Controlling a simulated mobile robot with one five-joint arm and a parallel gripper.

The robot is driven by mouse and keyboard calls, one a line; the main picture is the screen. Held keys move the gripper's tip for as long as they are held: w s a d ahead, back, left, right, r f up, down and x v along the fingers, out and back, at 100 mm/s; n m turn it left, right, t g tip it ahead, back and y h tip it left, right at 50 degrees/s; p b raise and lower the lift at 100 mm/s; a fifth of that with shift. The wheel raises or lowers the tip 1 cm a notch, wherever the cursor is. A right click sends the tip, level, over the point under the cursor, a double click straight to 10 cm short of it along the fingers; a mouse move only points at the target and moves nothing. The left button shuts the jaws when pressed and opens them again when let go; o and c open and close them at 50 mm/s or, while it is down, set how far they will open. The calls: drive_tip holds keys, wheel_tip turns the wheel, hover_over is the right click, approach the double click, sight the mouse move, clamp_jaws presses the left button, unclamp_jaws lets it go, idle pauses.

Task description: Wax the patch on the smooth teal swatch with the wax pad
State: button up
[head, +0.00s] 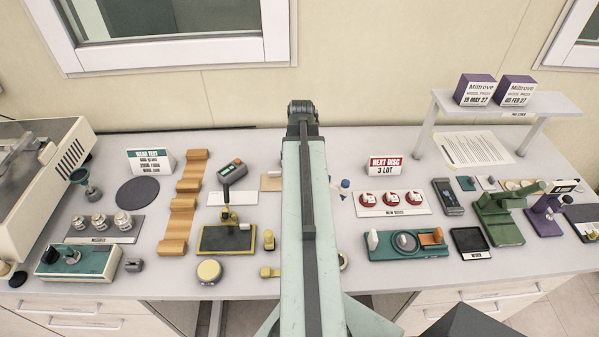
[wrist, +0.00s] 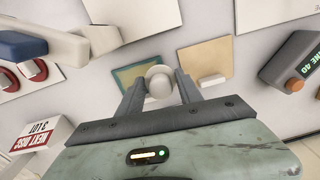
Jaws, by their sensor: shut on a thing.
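My gripper (wrist: 160,88) is shut on the wax pad (wrist: 159,80), a pale round piece with a knob, in the wrist view. In the head view my arm hides the gripper, pad and teal swatch.
A tan swatch (wrist: 206,62) with a white block lies right of the pad in the wrist view. In the head view, the NEXT DISC sign (head: 385,167) and a tray of red discs (head: 393,209) stand right of my arm.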

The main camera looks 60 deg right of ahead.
drive_tip(key=shift+r+p, duration=0.9)
drive_tip(key=shift+r, duration=0.5)
wheel_tip(320, 180, up, 3)
drive_tip(key=p, duration=0.3)
drive_tip(key=shift+r, duration=0.15)
drive_tip(key=shift+f, duration=0.25)
